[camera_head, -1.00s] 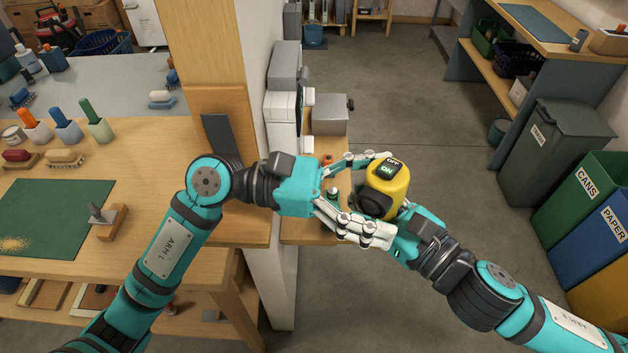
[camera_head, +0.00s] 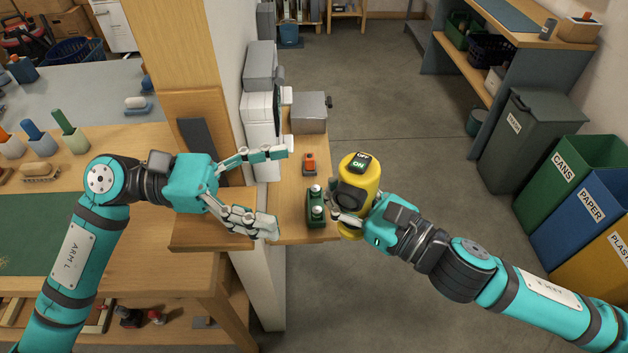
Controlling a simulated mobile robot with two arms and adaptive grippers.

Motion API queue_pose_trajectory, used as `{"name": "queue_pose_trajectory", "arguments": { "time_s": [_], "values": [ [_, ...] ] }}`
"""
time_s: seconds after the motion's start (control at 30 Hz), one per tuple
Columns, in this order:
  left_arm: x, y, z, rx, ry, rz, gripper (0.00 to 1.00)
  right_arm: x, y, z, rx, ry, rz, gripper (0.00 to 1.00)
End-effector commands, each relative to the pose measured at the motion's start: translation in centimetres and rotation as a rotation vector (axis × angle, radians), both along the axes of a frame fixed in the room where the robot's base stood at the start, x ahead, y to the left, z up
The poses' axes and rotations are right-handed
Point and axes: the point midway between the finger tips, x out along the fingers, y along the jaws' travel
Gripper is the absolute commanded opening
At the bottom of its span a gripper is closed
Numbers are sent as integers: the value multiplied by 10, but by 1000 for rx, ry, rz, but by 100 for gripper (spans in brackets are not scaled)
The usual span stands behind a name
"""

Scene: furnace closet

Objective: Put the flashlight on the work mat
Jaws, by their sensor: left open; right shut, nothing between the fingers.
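A yellow and black body with an ON/OFF label on top, apparently the flashlight (camera_head: 369,183), stands upright just past the right edge of the narrow wooden ledge. My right gripper (camera_head: 341,212) is shut, its fingers overlapping the lower front of the flashlight; I cannot make out any grasp, nor what supports the flashlight. My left gripper (camera_head: 281,190) is open and empty over the ledge, left of the flashlight and apart from it, fingers pointing right. The green work mat (camera_head: 22,235) lies on the wooden bench at the left, partly hidden by my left arm.
The ledge (camera_head: 290,225) holds a green thing with silver knobs (camera_head: 316,208), a small orange and dark item (camera_head: 310,164) and a grey box (camera_head: 308,111). A wooden post (camera_head: 180,45) stands between ledge and bench. Bins (camera_head: 575,180) line the right; floor between is clear.

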Motion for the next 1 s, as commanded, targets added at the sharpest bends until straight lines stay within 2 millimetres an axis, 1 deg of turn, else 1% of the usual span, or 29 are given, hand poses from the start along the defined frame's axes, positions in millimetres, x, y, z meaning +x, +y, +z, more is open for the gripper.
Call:
{"name": "queue_pose_trajectory", "arguments": {
  "time_s": [0.03,0.23,0.4,0.5,0.67,1.0],
  "values": [
    [0,0,0,0,0,0,94,7,3,-3,-5,-6,33,0],
    [0,0,0,0,0,0,94,22,18,-22,-2,-5,184,0],
    [0,0,0,0,0,0,94,29,27,-33,0,-3,274,0],
    [0,0,0,0,0,0,94,31,30,-36,0,-3,305,0],
    [0,0,0,0,0,0,94,32,26,-38,-2,-4,369,0],
    [0,0,0,0,0,0,94,26,7,-38,-2,-1,609,0]
  ]
}}
